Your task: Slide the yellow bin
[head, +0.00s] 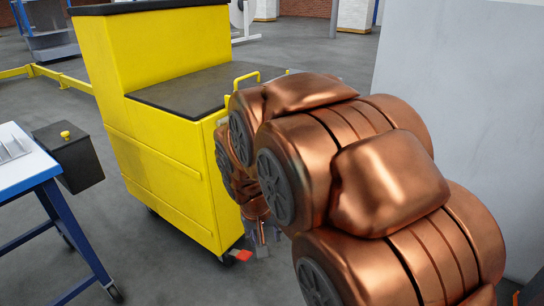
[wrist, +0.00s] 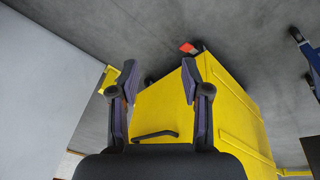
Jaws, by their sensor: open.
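The yellow bin (head: 165,165) is a tall wheeled cart with black top surfaces, standing left of centre in the head view. A yellow bar handle (head: 246,77) shows at its right end, partly behind my copper arm. My gripper (head: 262,240) hangs low by the bin's right end, mostly hidden by the arm. In the wrist view my gripper (wrist: 157,76) is open, its two dark fingers apart with nothing held between them. The bin (wrist: 232,110) is beyond and below the fingers there, with a dark curved bar on its face. I cannot tell if they touch.
A blue-legged table (head: 28,172) with a black box (head: 68,155) stands left of the bin. A pale grey wall or panel (head: 462,90) rises at the right. A red caster pedal (head: 243,255) sits at the bin's base. Grey floor is open in front.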

